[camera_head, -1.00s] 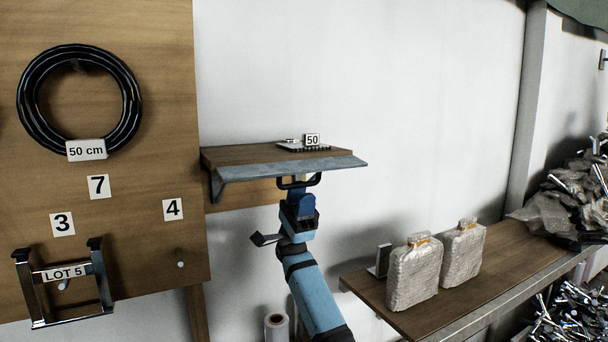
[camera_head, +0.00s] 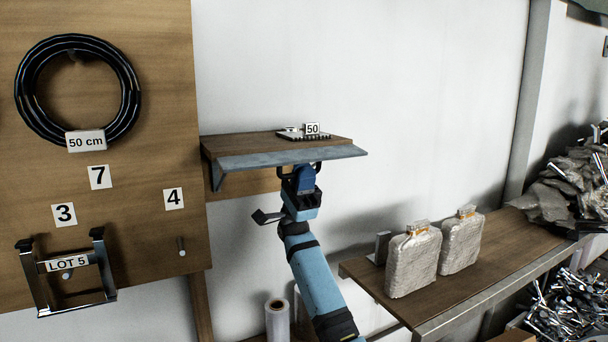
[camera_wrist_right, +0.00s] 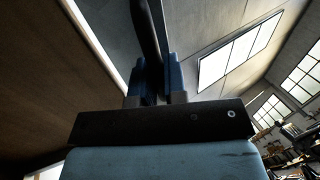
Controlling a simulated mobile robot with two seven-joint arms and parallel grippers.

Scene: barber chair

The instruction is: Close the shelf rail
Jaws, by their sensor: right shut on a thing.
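The wooden shelf (camera_head: 250,146) is mounted on the wall in the middle of the head view. A grey metal rail (camera_head: 245,160) runs along its front edge. A dark handle hangs under the rail. My right gripper (camera_head: 300,174) reaches up from below and is shut on this handle. In the wrist view the dark bar of the handle (camera_wrist_right: 148,35) passes between the blue fingers of my right gripper (camera_wrist_right: 154,85). The fingers hide part of the handle in the head view. My left gripper is not in view.
A small item with a "50" tag (camera_head: 311,129) lies on the shelf. A wooden board (camera_head: 165,100) with a black hose coil (camera_head: 131,105) is at left. Two wrapped bottles (camera_head: 413,265) stand on a lower bench (camera_head: 505,240) at right. The wall between is clear.

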